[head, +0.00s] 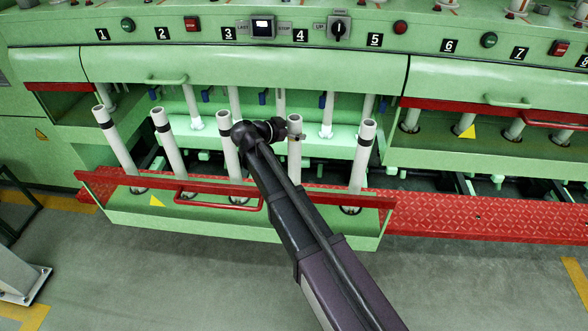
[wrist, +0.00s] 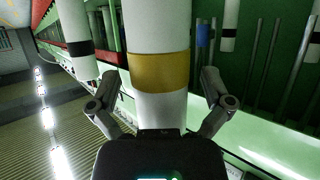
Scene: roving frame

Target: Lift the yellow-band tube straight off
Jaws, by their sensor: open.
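The yellow-band tube (wrist: 158,110) is white with one broad yellow-brown band (wrist: 158,72), and fills the middle of the wrist view. My gripper (wrist: 157,98) is open, with one finger on each side of the tube and a visible gap at both sides. In the head view my gripper (head: 292,132) is at the upper part of a white tube (head: 294,165), which stands in the pulled-out green tray (head: 230,228). My gripper covers part of that tube's top there, and its band cannot be made out.
Several white tubes with black bands stand close by in the same row, including one to the left (head: 229,160) and one to the right (head: 361,160). A red rail with a handle (head: 215,207) runs along the tray. The green machine front (head: 240,68) overhangs behind.

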